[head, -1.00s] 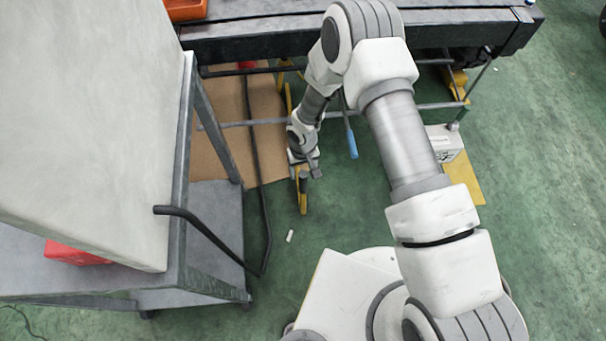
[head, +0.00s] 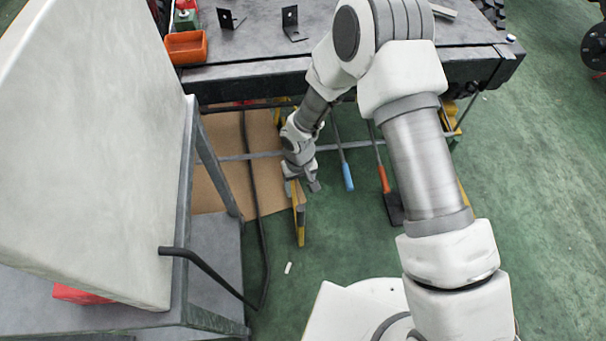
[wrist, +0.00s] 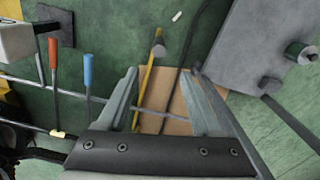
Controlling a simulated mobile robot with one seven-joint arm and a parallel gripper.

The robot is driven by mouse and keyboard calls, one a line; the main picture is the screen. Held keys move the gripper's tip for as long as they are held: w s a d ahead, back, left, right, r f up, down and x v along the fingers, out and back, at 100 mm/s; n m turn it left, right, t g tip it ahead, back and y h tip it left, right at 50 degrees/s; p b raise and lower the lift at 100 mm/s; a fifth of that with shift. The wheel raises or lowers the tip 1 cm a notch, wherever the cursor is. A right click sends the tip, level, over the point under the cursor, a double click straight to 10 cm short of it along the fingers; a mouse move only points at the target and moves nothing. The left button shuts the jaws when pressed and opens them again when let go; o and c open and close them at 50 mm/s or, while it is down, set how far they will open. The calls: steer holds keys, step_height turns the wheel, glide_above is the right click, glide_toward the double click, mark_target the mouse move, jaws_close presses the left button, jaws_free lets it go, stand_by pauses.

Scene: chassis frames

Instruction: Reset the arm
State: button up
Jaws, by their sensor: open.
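My arm is bent over and points down between the workbench and the cart. My gripper (head: 308,187) hangs at its end, low in front of the workbench (head: 245,77) and above the green floor. In the wrist view my gripper (wrist: 160,75) has its two fingers well apart, with nothing between them. A yellow bar (head: 300,222) lies below the gripper in the head view; its exact distance from the fingers cannot be told.
A cart (head: 192,160) with a large pale panel (head: 95,150) stands close on the left, its black handle (head: 205,263) sticking out. A blue-handled tool (head: 347,178) and an orange-handled tool (head: 384,180) are right of the gripper. Open floor (head: 540,190) lies right.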

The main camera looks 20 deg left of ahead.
steer(key=w+d+r+m+t, duration=0.1)
steer(key=w+d+r, duration=0.1)
steer(key=d+r, duration=0.5)
steer(key=w+d+r+m+t, duration=0.1)
steer(key=w+d+r, duration=0.25)
steer(key=r, duration=0.85)
steer(key=w+d+r+m+t, duration=0.1)
steer(key=w+d+r+m, duration=0.1)
steer(key=d+r, duration=0.55)
steer(key=s+d+r+m+t, duration=0.1)
steer(key=s+d+r, duration=0.25)
steer(key=r, duration=0.25)
steer(key=s+d+r+m, duration=0.1)
steer(key=s+d+r, duration=0.25)
steer(key=r, duration=0.25)
steer(key=s+d+r+m+t, duration=0.1)
steer(key=s+d+r, duration=0.2)
steer(key=s, duration=0.3)
steer(key=s+d+r+m+t, duration=0.1)
steer(key=s+d+r, duration=0.15)
steer(key=s, duration=0.25)
step_height(320, 180, up, 15)
steer(key=p, duration=1.5)
steer(key=shift+d+p, duration=0.35)
steer(key=shift+w+a, duration=0.1)
